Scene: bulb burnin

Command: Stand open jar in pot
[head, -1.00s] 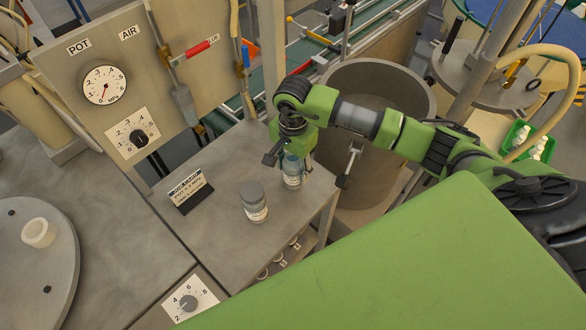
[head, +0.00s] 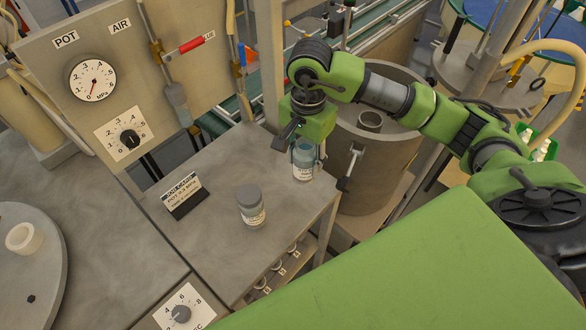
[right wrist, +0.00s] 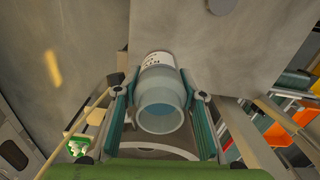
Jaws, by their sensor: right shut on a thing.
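The open jar (head: 303,160) is clear bluish glass with a white label. My right gripper (head: 305,148) is shut around it, near the far right corner of the grey bench. The right wrist view shows the jar (right wrist: 162,103) between the two fingers (right wrist: 162,105), its open mouth facing the camera. It looks roughly upright; I cannot tell whether its base touches the bench. A large grey open pot (head: 352,185) stands just beyond the bench to the right. A small cylinder (head: 370,121) shows in its opening. My left gripper is not in view.
A jar with a grey lid (head: 251,207) stands on the bench (head: 225,265), left of the held jar. A sign card (head: 182,194) is beside it. The gauge panel (head: 60,70) rises behind. A clamp handle (head: 350,170) sticks out at the pot's near side.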

